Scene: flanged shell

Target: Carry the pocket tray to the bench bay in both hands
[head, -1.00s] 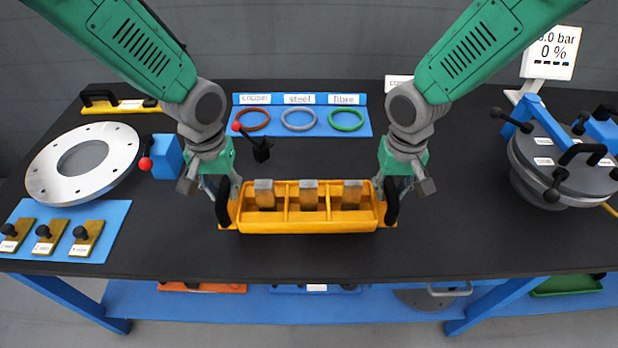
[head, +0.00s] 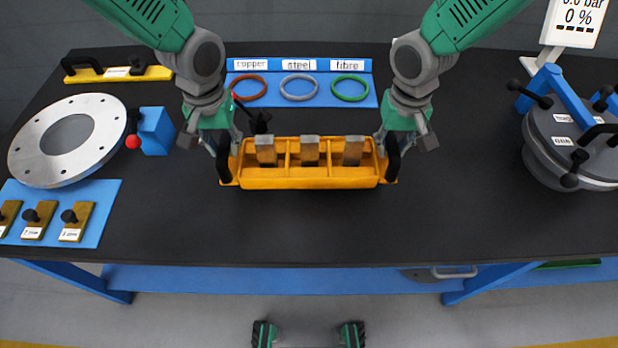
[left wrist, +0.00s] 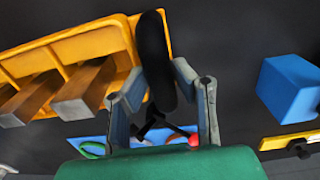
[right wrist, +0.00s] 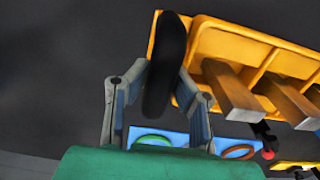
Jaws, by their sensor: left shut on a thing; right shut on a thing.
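The pocket tray (head: 310,183) is an orange-yellow tray with three compartments, each with a brown-grey block in it. It is level in the head view, near the middle of the black bench top; I cannot tell whether it touches the bench. My left gripper (head: 223,165) is shut on the black handle at its left end, and this handle also shows in the left wrist view (left wrist: 156,65). My right gripper (head: 393,160) is shut on the black handle at its right end, which also shows in the right wrist view (right wrist: 165,65). No marked bench bay is identifiable.
A blue board (head: 315,100) with copper, steel and fibre rings lies behind the tray. A flanged metal ring (head: 30,150), a blue block (head: 156,130) and a blue plate (head: 110,200) stand left. A grey lidded vessel (head: 550,165) stands right. The bench front is clear.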

